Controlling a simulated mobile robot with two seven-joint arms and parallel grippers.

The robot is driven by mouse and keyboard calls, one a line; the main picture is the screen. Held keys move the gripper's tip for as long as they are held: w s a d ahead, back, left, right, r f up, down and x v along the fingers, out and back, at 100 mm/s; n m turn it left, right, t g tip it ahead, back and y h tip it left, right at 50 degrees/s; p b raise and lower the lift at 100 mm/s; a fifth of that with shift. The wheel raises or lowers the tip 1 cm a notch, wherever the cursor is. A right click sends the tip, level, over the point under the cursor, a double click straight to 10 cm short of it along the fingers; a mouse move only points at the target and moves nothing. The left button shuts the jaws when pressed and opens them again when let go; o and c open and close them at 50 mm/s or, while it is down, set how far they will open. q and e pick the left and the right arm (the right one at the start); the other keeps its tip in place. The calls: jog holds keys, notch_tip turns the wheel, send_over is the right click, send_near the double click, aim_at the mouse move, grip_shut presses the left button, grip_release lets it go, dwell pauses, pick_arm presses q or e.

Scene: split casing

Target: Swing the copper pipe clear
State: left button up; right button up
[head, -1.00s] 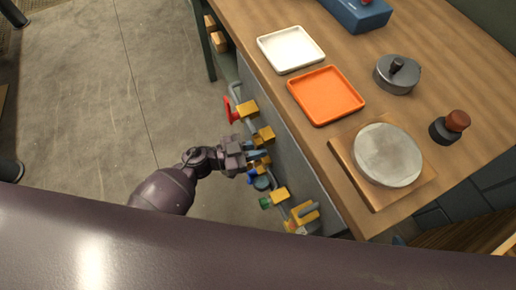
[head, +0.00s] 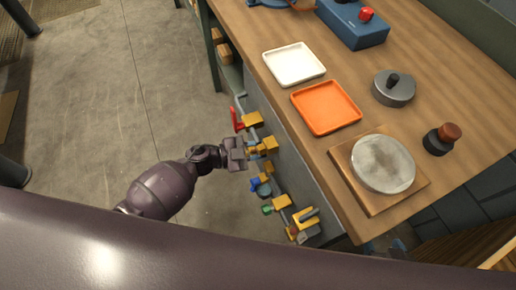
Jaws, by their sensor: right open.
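My right gripper (head: 250,149) reaches in from the lower left, beside the front face of the bench. Its jaws are open, close to a yellow block (head: 269,144) on the row of pipe fittings; I cannot tell whether they touch. A red lever (head: 236,119) sits beside the topmost yellow block (head: 253,119). Below the gripper are a blue fitting (head: 255,185), a green knob (head: 267,210) and more yellow blocks (head: 282,201). I cannot clearly make out the copper pipe; a small brownish part (head: 292,232) shows at the lower end of the row. My left gripper is out of view.
The wooden bench top (head: 420,120) holds a white tray (head: 294,64), an orange tray (head: 326,107), a grey round lidded part (head: 393,88), a disc (head: 382,163) on a wooden board, a brown-topped knob (head: 442,138) and a blue box (head: 352,25).

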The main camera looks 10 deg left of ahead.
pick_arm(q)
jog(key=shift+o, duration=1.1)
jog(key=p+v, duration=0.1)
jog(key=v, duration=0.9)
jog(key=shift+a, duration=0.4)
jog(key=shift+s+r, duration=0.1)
